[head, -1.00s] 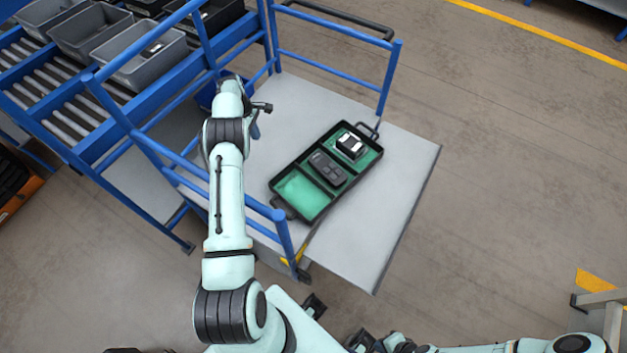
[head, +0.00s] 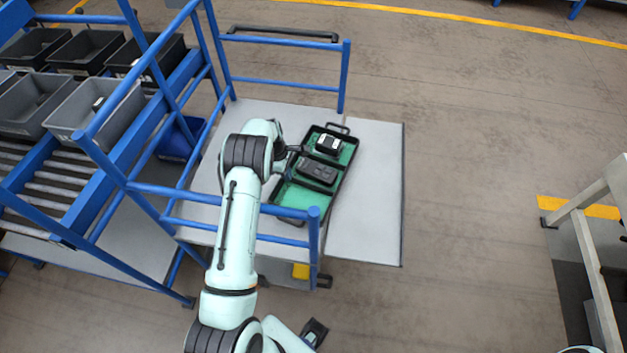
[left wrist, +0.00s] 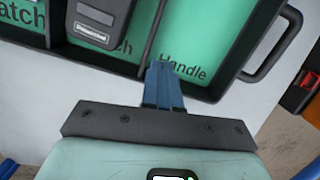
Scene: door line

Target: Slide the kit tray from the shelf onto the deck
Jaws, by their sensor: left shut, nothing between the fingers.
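The kit tray (head: 283,214) is black-rimmed with green compartments. The near compartment looks empty in the head view. My left gripper (head: 293,157) is at the tray's left long side, partly hidden by my wrist. In the left wrist view its blue fingers (left wrist: 163,85) are shut and empty, overlapping the tray's rim by the "Handle" label; I cannot tell whether they touch. My right gripper is out of view.
A blue rail (head: 215,230) stands in front of the platform, close to my left arm. A roller rack with grey bins (head: 95,110) is on the left. A grey frame (head: 585,215) stands on the right. Open floor lies right of the platform.

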